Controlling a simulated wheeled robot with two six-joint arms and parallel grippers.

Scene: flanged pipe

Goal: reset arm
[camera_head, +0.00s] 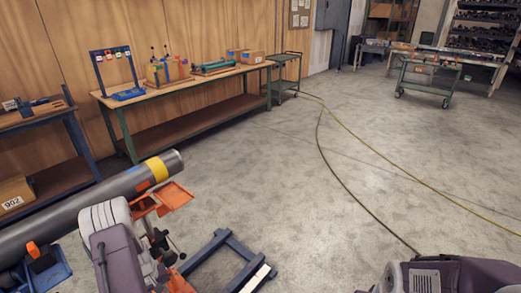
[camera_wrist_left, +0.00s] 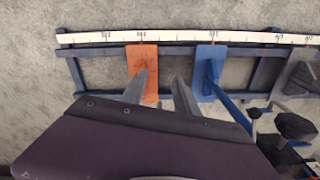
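My left gripper (camera_wrist_left: 159,78) shows in the left wrist view with its two fingers apart and nothing between them. An orange plate (camera_wrist_left: 143,62) and a blue plate (camera_wrist_left: 209,68) on a blue frame lie beyond the fingers; I cannot tell whether the fingers touch either. In the head view my left arm (camera_head: 112,245) is in front of the pipe at lower left, and its fingers are hard to make out. My right arm (camera_head: 445,275) shows only at the lower right edge; its gripper is out of view.
A grey pipe (camera_head: 90,207) with a yellow band rests beside an orange tray (camera_head: 172,197). The blue frame (camera_head: 222,250) with a white scale (camera_wrist_left: 180,37) sits low on the floor. A workbench (camera_head: 165,91) lines the wall. Hoses (camera_head: 345,165) cross the otherwise open floor.

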